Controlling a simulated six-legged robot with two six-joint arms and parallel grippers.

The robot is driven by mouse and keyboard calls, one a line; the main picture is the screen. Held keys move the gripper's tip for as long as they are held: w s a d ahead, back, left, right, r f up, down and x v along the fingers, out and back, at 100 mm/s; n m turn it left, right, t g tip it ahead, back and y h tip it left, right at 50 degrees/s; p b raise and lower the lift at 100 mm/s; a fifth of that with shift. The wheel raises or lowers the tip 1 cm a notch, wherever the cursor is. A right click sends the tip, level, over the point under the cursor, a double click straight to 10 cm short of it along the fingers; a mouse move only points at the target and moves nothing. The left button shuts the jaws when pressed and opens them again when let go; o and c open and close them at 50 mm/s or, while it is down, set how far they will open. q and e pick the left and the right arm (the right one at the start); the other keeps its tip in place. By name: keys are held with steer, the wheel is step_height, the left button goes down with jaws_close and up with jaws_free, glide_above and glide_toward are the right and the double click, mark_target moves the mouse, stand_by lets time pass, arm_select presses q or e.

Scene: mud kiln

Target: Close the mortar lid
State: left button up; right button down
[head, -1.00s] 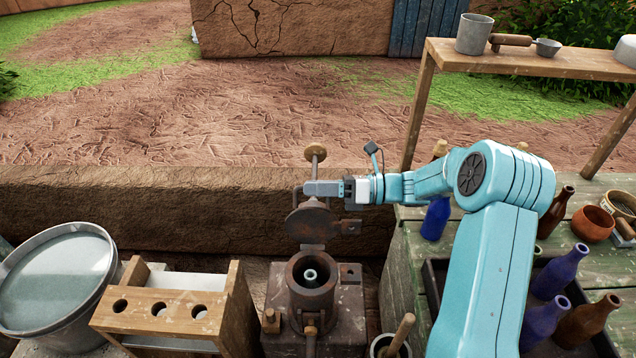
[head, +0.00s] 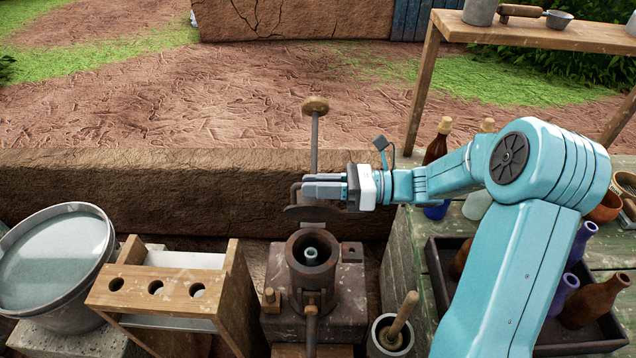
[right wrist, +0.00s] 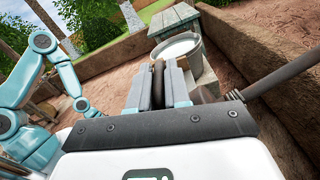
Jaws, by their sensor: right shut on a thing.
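The mortar (head: 296,262) is a rusty metal cylinder on a block at the lower middle of the head view. Its mouth is uncovered and a pale ring shows inside. The round rusty lid (head: 312,213) is above and behind the mouth, seen nearly edge-on and apart from the rim. My right gripper (head: 308,187) is shut on the lid's bent handle (head: 295,193). In the right wrist view a dark brown bar (right wrist: 158,78) shows between the fingers.
A rod with a wooden knob (head: 315,104) rises behind the gripper. A wooden rack (head: 150,290) and water basin (head: 55,260) are left. A pestle in a cup (head: 400,318) stands right of the mortar. A dark bottle tray (head: 438,275) and green table lie right.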

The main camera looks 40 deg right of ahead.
steer(key=c, duration=1.2)
jaws_free()
steer(key=shift+a, duration=0.1)
steer(key=shift+o, duration=0.2)
steer(key=shift+s, duration=0.1)
steer(key=shift+s+d, duration=0.15)
steer(key=shift+d, duration=0.3)
steer(key=b+v, duration=0.1)
steer(key=v, duration=1.4)
steer(key=shift+b, duration=0.3)
steer(key=shift+s+d, duration=0.1)
steer(key=shift+s, duration=0.05)
